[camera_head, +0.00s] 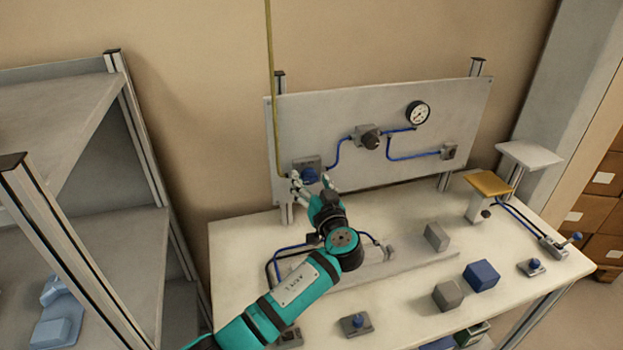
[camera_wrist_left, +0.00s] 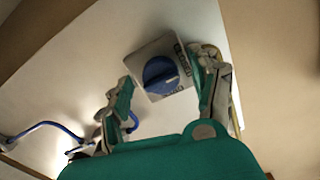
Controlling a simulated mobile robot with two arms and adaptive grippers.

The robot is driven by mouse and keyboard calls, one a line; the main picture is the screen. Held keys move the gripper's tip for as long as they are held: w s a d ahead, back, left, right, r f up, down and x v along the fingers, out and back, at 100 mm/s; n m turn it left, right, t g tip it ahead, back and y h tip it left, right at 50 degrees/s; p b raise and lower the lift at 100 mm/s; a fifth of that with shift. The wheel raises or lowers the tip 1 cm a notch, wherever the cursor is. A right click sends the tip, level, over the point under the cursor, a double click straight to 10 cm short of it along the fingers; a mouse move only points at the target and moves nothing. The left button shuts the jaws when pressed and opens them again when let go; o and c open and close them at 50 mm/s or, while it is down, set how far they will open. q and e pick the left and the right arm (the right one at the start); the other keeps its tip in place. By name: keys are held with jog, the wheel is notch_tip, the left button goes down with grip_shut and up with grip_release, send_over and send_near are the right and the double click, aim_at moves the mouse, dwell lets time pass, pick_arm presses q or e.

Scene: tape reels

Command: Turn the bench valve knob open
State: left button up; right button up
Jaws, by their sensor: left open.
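The blue valve knob (camera_head: 310,175) sits on a grey block (camera_head: 302,162) at the lower left of the upright grey panel (camera_head: 450,108). My left gripper (camera_head: 311,182) is open in front of the knob, with its fingertips pointing at the panel. In the left wrist view the round blue knob (camera_wrist_left: 160,75) with a pale pointer line shows between the two spread fingers, nearer the right one. A label lies along the block's edge beside it. The fingers look apart from the knob; I cannot tell the exact distance. My right gripper is not in view.
A pressure gauge (camera_head: 417,113) and blue hoses are on the panel. The white bench (camera_head: 400,297) carries a blue block (camera_head: 481,275), grey blocks (camera_head: 447,295) and small blue-knobbed fittings (camera_head: 356,323). A yellow pipe (camera_head: 270,80) rises left of the knob. A grey shelf (camera_head: 90,230) stands at left.

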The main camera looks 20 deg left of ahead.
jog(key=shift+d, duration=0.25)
pick_arm(q)
jog(key=shift+c, duration=0.7)
jog(key=c, duration=1)
jog(key=shift+c, duration=0.2)
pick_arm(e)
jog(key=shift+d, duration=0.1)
